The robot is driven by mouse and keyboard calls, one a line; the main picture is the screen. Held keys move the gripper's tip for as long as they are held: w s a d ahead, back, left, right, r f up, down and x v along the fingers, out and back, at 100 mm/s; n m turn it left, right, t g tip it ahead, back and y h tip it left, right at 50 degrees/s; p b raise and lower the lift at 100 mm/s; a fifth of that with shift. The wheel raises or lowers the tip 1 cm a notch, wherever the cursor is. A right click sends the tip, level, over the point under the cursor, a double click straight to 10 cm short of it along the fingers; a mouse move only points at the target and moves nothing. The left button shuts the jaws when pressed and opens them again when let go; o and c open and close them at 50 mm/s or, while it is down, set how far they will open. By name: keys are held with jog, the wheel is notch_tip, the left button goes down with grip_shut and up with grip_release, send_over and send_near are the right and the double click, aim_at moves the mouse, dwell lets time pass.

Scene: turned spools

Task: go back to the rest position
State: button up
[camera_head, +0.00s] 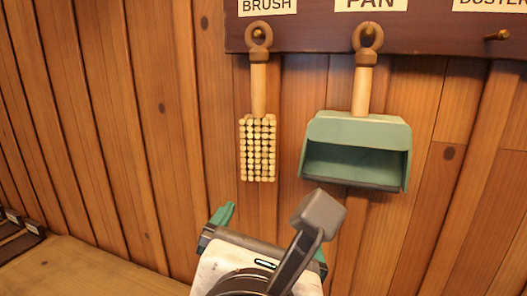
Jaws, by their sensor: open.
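My gripper (270,236) is at the bottom centre, its white body cut by the lower edge. Its green fingers stand apart, the right one mostly hidden behind a grey part of mine. Nothing shows between them. It is below the hanging brush (258,148) and the green dustpan (356,150), apart from both in the picture. The brush hangs by its ring under the BRUSH label, bristles facing out. The dustpan hangs by its ring under the PAN label.
A dark board (420,32) with labels runs along the top of the plank wall (150,120). The peg (498,36) under the DUSTER label is bare. A wooden surface (90,270) lies at the lower left, with dark labelled items (18,238) at its far left.

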jog(key=s+d+f+m+g+b, duration=0.1)
jog(key=d+f+m+g, duration=0.45)
jog(key=f, duration=0.85)
jog(key=d+f+m+g+b, duration=0.1)
jog(key=d+f+m+g, duration=0.2)
jog(key=d+f+m, duration=0.85)
jog(key=s+d+f+m+g, duration=0.2)
jog(key=s+d+f+m, duration=0.1)
jog(key=s+f+m, duration=0.2)
jog(key=s+d+f+m+g+y, duration=0.1)
jog(key=s+d+f+m+g, duration=0.1)
jog(key=s+f+m, duration=0.3)
jog(key=s+d+f+m+g, duration=0.2)
jog(key=s+d+f+m, duration=0.3)
jog(key=s+f, duration=0.6)
notch_tip(320, 180, down, 3)
jog(key=shift+s+r+b, duration=0.1)
jog(key=shift+s+b, duration=0.3)
